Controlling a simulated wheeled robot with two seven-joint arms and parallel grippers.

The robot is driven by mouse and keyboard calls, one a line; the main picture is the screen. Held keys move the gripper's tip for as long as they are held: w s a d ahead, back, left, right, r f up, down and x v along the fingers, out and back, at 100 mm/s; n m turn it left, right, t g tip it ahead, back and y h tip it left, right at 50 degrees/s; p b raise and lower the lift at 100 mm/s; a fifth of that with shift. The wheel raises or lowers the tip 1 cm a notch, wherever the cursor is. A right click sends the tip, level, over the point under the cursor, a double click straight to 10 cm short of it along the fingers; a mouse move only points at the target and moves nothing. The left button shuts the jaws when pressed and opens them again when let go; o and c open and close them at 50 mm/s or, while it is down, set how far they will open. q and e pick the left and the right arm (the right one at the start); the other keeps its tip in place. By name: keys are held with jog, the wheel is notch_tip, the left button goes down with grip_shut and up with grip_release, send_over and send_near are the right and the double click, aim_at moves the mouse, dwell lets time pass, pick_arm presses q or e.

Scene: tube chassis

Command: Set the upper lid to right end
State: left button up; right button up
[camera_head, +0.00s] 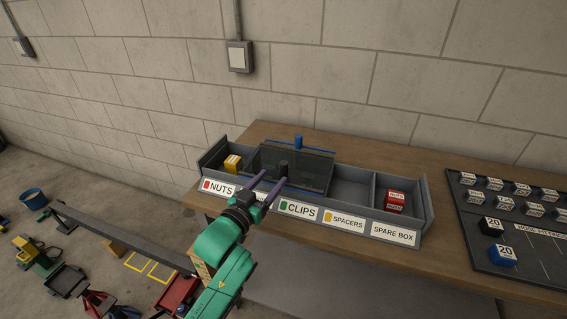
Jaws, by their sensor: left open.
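A long grey box (428,203) stands on the workbench, with labels NUTS, CLIPS, SPACERS and SPARE BOX on its front. A dark see-through lid (310,167) covers the part left of the middle, roughly behind CLIPS. A dark knob (283,168) stands on it, and a blue knob (298,141) shows at its back edge. Blue edging shows there too; I cannot tell clearly how the lids are stacked. My left gripper (271,178) is open, its fingers at the lid's front left near the dark knob. Contact is unclear. My right gripper is out of view.
A yellow block (232,163) lies in the left compartment and red blocks (395,200) in the right one. The compartment (350,193) between lid and red blocks looks empty. A dark board (474,222) with numbered cubes stands at right. The wall is close behind.

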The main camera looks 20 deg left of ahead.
aim_at(282, 168)
pick_arm(q)
jog(key=x, duration=0.7)
jog(key=shift+w+d+f+p, duration=0.1)
jog(key=shift+w+p, duration=0.2)
jog(key=shift+w, duration=0.1)
grip_shut()
dwell(0.8)
